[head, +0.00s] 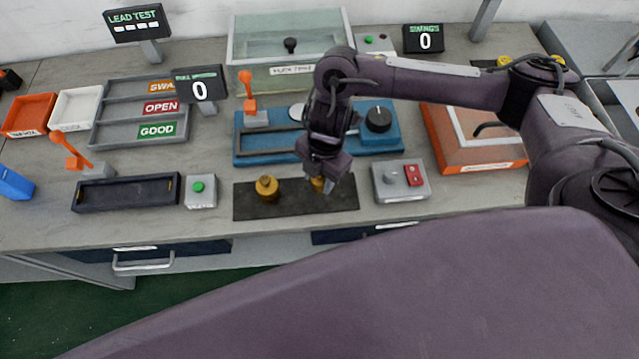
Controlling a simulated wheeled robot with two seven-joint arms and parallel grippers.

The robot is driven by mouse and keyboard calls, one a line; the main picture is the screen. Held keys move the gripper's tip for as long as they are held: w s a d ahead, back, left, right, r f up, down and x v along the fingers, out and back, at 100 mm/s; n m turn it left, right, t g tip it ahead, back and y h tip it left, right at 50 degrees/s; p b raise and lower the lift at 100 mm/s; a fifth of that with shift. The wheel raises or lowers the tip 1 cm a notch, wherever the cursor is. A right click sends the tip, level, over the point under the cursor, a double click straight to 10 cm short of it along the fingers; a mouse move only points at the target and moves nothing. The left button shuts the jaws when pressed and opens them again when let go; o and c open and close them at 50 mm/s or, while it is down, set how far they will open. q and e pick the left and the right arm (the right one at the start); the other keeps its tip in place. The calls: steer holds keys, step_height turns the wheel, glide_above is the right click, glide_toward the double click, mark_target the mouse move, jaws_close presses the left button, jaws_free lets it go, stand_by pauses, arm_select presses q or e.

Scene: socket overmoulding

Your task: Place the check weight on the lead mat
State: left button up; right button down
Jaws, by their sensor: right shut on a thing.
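A dark flat mat (300,208), which I take for the lead mat, lies near the front edge of the bench. A brass weight (267,188) with a knob on top stands upright on its left half. My right gripper (325,188) points down over the mat's right half and is shut on a second brass weight (317,184), which I take for the check weight. The fingers hide much of it, and I cannot tell whether it touches the mat. My left gripper is not in view.
A grey box with a red switch (413,175) stands just right of the mat, and a green-button box (200,190) to its left. A blue fixture (245,150) is close behind. A dark tray (125,193) lies farther left. The mat's front strip is clear.

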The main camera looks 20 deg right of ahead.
mark_target(319, 187)
step_height(319, 187, down, 4)
steer(key=shift+r, duration=0.1)
steer(key=c, duration=0.9)
jaws_free()
steer(key=shift+f, duration=0.2)
steer(key=shift+r, duration=0.1)
steer(key=r, duration=0.4)
steer(key=d+r, duration=0.1)
steer(key=r, duration=0.3)
steer(key=r+p, duration=0.1)
steer(key=r, duration=0.3)
steer(key=shift+w+d, duration=0.3)
steer(key=shift+w, duration=0.05)
